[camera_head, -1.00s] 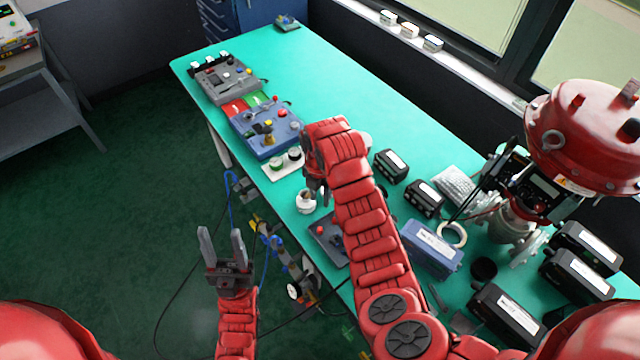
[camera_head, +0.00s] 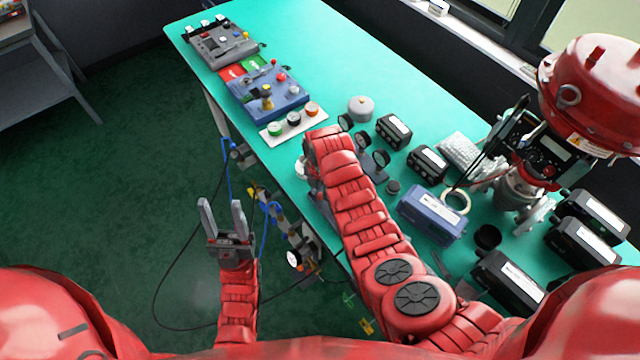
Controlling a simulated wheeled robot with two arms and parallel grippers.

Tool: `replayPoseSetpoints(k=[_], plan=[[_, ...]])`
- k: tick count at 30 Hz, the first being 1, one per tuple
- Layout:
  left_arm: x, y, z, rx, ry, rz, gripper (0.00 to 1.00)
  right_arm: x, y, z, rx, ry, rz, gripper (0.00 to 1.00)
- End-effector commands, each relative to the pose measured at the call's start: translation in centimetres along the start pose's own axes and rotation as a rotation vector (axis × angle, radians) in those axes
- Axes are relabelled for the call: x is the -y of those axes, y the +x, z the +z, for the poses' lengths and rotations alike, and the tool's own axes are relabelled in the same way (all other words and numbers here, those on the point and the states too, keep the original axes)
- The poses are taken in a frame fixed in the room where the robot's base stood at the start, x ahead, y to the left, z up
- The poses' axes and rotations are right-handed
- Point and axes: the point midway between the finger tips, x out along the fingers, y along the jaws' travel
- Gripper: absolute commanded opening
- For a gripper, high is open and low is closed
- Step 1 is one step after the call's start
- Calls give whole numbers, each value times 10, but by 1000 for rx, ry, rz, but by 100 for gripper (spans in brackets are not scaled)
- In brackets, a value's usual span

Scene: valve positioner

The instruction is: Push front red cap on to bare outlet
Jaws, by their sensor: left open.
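A blue unit (camera_head: 290,104) on the green bench carries a red round part (camera_head: 281,77), a smaller red part (camera_head: 274,62) and a brass-coloured fitting (camera_head: 265,92). I cannot tell which red part is the front cap, and no bare outlet shows clearly. My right gripper (camera_head: 312,186) hangs near the bench's front edge, beside a white pot (camera_head: 300,170). My own forearm largely hides its fingers, so its opening is unclear. My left gripper (camera_head: 222,216) is open and empty, fingers upward, off the bench above the floor.
Dial gauges (camera_head: 381,158) stand right of my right arm. Black boxes (camera_head: 428,162), a blue box (camera_head: 432,215) and a red valve actuator (camera_head: 590,85) crowd the right. The bench's far middle is clear.

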Motion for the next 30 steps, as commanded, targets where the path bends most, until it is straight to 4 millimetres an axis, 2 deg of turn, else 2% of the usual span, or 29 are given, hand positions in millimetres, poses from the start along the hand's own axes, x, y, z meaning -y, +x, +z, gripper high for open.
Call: replayPoseSetpoints(k=[12, 18, 23, 24, 27, 30], plan=[[0, 1, 0, 0, 0, 0, 50, 0, 4, 0, 2, 0, 1, 35], [0, 1, 0, 0, 0, 0, 50, 0, 4, 0, 1, 0, 1, 0], [0, 1, 0, 0, 0, 0, 50, 0, 4, 0, 1, 1, 1, 0], [0, 1, 0, 0, 0, 0, 50, 0, 4, 0, 1, 1, 1, 14], [0, 1, 0, 0, 0, 0, 50, 0, 4, 0, 1, 1, 1, 0], [0, 1, 0, 0, 0, 0, 50, 0, 4, 0, 1, 0, 1, 0]])
